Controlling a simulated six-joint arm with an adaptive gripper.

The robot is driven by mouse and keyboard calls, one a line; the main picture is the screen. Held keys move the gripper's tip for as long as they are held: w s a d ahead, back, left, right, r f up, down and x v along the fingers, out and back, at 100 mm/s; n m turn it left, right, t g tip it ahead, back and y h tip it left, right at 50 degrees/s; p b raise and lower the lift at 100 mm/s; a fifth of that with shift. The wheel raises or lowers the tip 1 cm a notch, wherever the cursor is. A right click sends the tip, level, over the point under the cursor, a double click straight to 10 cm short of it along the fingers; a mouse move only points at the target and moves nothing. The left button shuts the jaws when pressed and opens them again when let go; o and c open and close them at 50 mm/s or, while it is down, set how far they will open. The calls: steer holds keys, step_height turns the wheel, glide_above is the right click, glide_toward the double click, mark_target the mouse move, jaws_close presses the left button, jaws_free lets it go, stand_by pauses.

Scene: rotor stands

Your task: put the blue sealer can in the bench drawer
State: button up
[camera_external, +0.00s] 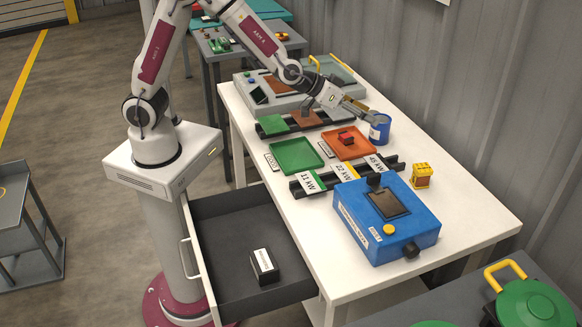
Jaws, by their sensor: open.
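The blue can (379,128) stands upright on the white bench near its far right edge, by the grey wall. My gripper (366,112) is open beside the can, just above and to its left; whether the fingers reach around it or touch it I cannot tell. The bench drawer (224,232) is pulled out at the front left of the bench. A small black box with a white label (264,266) lies inside it, and the rest of the drawer floor is bare.
A green tray (297,155) and an orange tray (348,143) with a red block lie mid-bench. A black labelled rail (345,176), a blue tester (387,220) and a yellow block (421,175) stand nearer. A grey machine (262,95) stands behind.

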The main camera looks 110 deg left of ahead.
steer(key=a+f+n+y, duration=0.2)
steer(key=a+f, duration=0.4)
steer(key=a, duration=0.3)
steer(key=n+g+y, duration=0.1)
steer(key=g+y, duration=0.1)
steer(key=y, duration=0.1)
glide_toward(381, 119)
steer(key=x, duration=0.3)
steer(key=shift+w+a+f, duration=0.1)
steer(key=shift+f, duration=0.35)
steer(key=shift+g, duration=0.3)
steer(key=shift+x, duration=3.35)
steer(key=shift+w+a, duration=0.1)
steer(key=shift+a, duration=0.05)
steer(key=shift+x, duration=2.45)
steer(key=shift+r, duration=0.1)
steer(key=c, duration=1.4)
steer(key=shift+w+r, duration=0.1)
jaws_close()
